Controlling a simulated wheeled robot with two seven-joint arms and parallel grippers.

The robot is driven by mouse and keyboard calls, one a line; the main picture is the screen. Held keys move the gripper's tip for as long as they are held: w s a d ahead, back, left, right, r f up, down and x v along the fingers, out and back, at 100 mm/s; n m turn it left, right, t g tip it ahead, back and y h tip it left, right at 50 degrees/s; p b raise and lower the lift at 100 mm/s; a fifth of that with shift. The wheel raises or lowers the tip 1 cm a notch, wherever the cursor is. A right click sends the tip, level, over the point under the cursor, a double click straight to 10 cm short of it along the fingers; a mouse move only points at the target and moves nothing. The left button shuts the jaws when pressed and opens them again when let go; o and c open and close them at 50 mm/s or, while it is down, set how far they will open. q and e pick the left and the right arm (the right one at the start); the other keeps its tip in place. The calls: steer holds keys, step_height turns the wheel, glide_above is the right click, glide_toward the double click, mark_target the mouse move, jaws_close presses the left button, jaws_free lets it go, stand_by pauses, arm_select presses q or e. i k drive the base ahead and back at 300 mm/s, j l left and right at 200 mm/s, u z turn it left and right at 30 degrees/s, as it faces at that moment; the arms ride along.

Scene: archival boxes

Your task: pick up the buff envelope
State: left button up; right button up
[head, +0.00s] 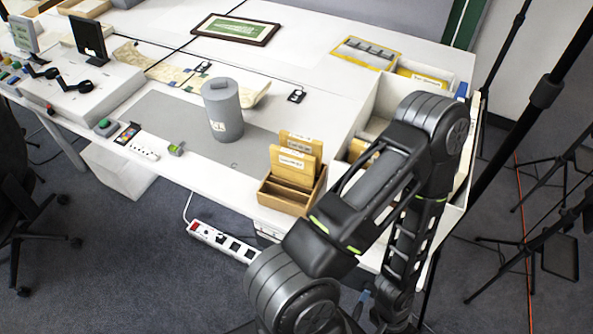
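Buff envelopes or cards (292,160) with white labels stand upright in a small brown wooden box (283,197) at the table's front edge. Another buff piece (360,150) shows inside the large white box (385,98) on the right, partly hidden by my arm. A yellow-buff labelled item (424,79) lies in a compartment at the back right. I cannot tell which one is the buff envelope of the task. One of my arms is folded across the lower right, its elbow over the white box. Neither gripper can be made out.
A grey lidded canister (222,109) stands on a grey mat (172,118) left of the wooden box. A framed green picture (236,29) lies at the back. A power strip (222,241) hangs below the front edge. Black stands (545,95) rise at the right.

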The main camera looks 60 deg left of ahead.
mark_target(298, 168)
steer(key=k+j, duration=1.05)
steer(key=j, duration=0.1)
